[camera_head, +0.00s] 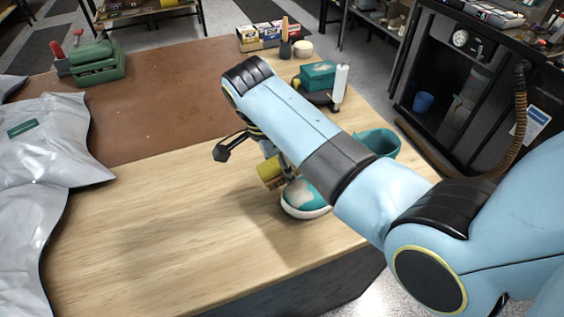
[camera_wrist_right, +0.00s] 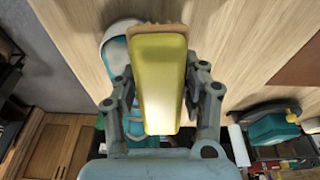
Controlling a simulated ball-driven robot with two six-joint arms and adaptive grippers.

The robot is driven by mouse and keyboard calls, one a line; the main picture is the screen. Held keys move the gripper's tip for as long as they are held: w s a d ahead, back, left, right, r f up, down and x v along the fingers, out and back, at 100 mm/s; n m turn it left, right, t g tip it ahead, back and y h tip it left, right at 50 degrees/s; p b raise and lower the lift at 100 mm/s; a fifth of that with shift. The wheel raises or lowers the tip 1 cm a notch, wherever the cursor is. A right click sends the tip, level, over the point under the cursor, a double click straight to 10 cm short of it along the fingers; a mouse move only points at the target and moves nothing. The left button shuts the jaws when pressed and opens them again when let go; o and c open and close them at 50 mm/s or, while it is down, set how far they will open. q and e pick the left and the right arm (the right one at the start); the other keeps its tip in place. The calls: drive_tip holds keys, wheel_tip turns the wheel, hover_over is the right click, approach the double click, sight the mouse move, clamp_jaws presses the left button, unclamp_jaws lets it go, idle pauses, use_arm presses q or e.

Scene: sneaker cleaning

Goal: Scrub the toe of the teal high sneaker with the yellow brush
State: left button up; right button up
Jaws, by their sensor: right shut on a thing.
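The teal high sneaker (camera_head: 299,194) stands near the table's right edge, its pale toe with white rim facing the front left. Its teal collar (camera_head: 378,142) shows behind my right arm, which hides the middle. In the right wrist view, part of its toe (camera_wrist_right: 113,36) shows behind the brush. My right gripper (camera_wrist_right: 158,76) is shut on the yellow brush (camera_wrist_right: 157,90), a finger on each side. In the head view the brush (camera_head: 268,171) is just left of the toe; I cannot tell whether they touch. My left gripper is not in view.
A teal box (camera_head: 318,74) and a white bottle (camera_head: 340,86) stand behind my right arm. A box of small goods (camera_head: 259,37) is at the back. A green machine (camera_head: 92,61) and grey plastic bags (camera_head: 45,140) are at left. The front wooden tabletop (camera_head: 160,235) is clear.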

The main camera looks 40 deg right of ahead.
sight(293, 188)
drive_tip(key=shift+b+x, duration=0.55)
drive_tip(key=shift+x, duration=0.6)
idle(0.4)
drive_tip(key=shift+s+a+r, duration=0.1)
drive_tip(key=shift+s, duration=0.1)
drive_tip(key=shift+s+a+p, duration=0.15)
drive_tip(key=shift+s+p, duration=0.15)
drive_tip(key=shift+s, duration=0.3)
drive_tip(key=shift+s+a+p, duration=0.15)
drive_tip(key=shift+s+p, duration=0.1)
drive_tip(key=shift+s, duration=0.35)
drive_tip(key=shift+s+a+r, duration=0.1)
drive_tip(key=shift+s+a, duration=0.1)
drive_tip(key=shift+s, duration=0.65)
drive_tip(key=shift+s+a, duration=0.2)
drive_tip(key=shift+s, duration=0.65)
drive_tip(key=shift+s+a, duration=0.2)
drive_tip(key=shift+s, duration=0.65)
drive_tip(key=shift+w+d+b, duration=0.25)
drive_tip(key=shift+w+d, duration=0.05)
drive_tip(key=shift+w, duration=1.05)
drive_tip(key=shift+w+d+b, duration=0.2)
drive_tip(key=shift+w+d, duration=0.15)
drive_tip(key=shift+w, duration=0.95)
drive_tip(key=shift+w+d+b, duration=0.25)
drive_tip(key=shift+w+d, duration=0.05)
drive_tip(key=shift+w, duration=1.05)
drive_tip(key=shift+r, duration=0.1)
